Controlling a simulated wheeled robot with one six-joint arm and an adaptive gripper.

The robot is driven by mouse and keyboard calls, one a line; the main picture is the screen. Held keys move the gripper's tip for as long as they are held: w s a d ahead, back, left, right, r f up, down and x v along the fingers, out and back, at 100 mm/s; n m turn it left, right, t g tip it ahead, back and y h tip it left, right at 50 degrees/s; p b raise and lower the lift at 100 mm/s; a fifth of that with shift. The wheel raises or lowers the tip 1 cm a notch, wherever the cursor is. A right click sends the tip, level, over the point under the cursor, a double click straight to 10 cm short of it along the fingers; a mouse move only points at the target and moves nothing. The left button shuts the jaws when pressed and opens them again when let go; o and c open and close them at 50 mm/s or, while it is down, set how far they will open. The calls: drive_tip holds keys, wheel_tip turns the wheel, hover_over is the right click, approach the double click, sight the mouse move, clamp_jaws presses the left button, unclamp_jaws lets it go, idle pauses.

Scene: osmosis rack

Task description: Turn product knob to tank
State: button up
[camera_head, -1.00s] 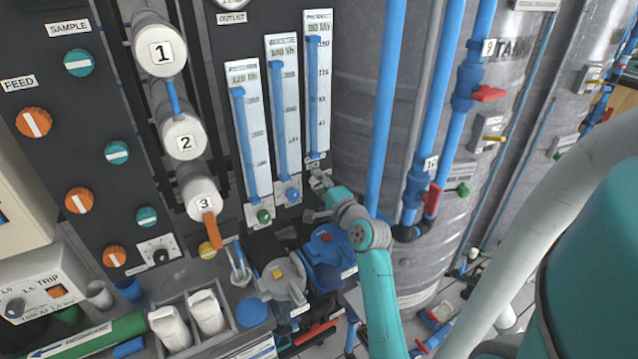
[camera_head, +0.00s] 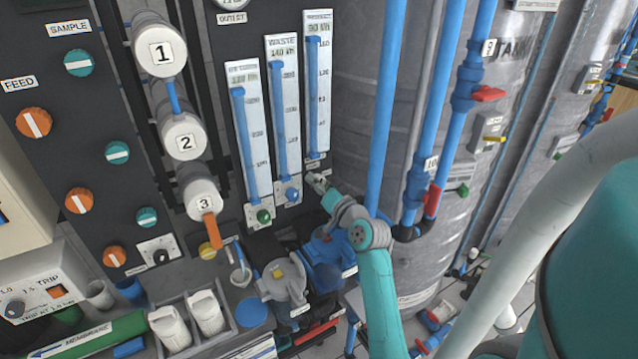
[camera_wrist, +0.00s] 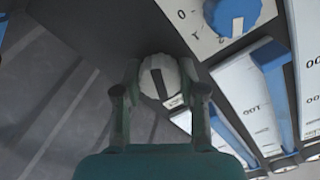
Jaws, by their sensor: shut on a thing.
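The product knob is a pale round knob (camera_wrist: 158,82) with a dark line across its face, in the wrist view. My gripper (camera_wrist: 159,70) has one finger on each side of it and is shut on it. The dark line runs nearly along the wrist picture's vertical, slightly tilted. In the head view my gripper (camera_head: 318,182) is at the foot of the product flow meter (camera_head: 318,100), and it mostly hides the knob there. The knob's position labels cannot be read. The large grey tank (camera_head: 350,120) stands just right of the panel.
Left of my gripper are a blue knob (camera_head: 292,194) under the waste meter and a green knob (camera_head: 263,216) under another meter. The blue knob also shows in the wrist view (camera_wrist: 225,14). A vertical blue pipe (camera_head: 385,100) passes close to my arm on the right.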

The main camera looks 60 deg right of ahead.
drive_tip(key=n, duration=0.4)
drive_tip(key=shift+n, duration=0.4)
idle(0.4)
drive_tip(key=o, duration=1.1)
drive_tip(key=shift+o, duration=0.2)
